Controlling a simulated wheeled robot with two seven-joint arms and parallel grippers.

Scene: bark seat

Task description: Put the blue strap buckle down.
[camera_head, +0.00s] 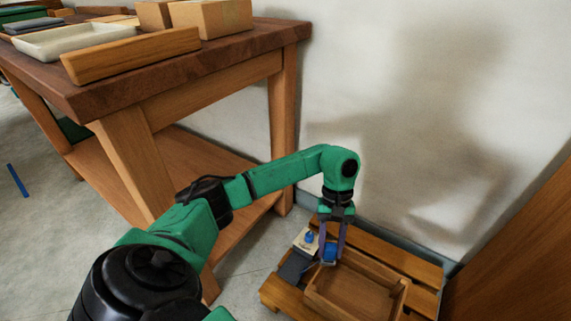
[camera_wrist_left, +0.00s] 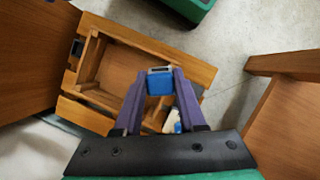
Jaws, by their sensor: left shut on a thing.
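The blue strap buckle (camera_wrist_left: 159,82) is a small blue block with a grey metal top. My left gripper (camera_wrist_left: 158,88) is shut on it, with a purple finger on either side. In the head view the buckle (camera_head: 330,252) hangs between the fingertips of my left gripper (camera_head: 331,250), over the left edge of an open wooden tray (camera_head: 345,308). I cannot tell whether it touches the tray. My right gripper does not show.
The tray sits on a low slatted wooden seat (camera_head: 425,268). Beside it lie a white piece with a blue part (camera_head: 307,240) and a dark grey block (camera_head: 294,267). A wooden workbench (camera_head: 180,70) stands left, a wooden panel (camera_head: 510,260) right. The tray's inside looks empty.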

